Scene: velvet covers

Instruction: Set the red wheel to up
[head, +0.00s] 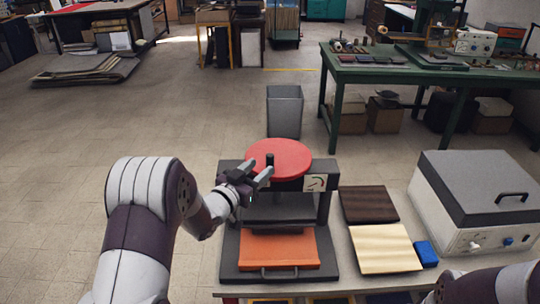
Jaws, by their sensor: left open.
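The red wheel (290,157) lies flat on top of a dark press (229,243). A short black knob (269,159) stands up on the wheel's left part. My left gripper (261,172) is open at the wheel's front left edge, with its fingers pointing toward the knob. I cannot tell whether a finger touches the wheel or knob. A white label with a dark mark (315,183) sits on the press front, right of the gripper. My right gripper is not in view; only part of that arm shows at the bottom right.
The press holds an orange pad (280,250) on a tray with a handle. Right of it on the bench lie a dark board (368,204), a pale board (385,250), a blue block (426,253) and a grey-lidded white machine (470,215). A grey bin (285,112) stands behind.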

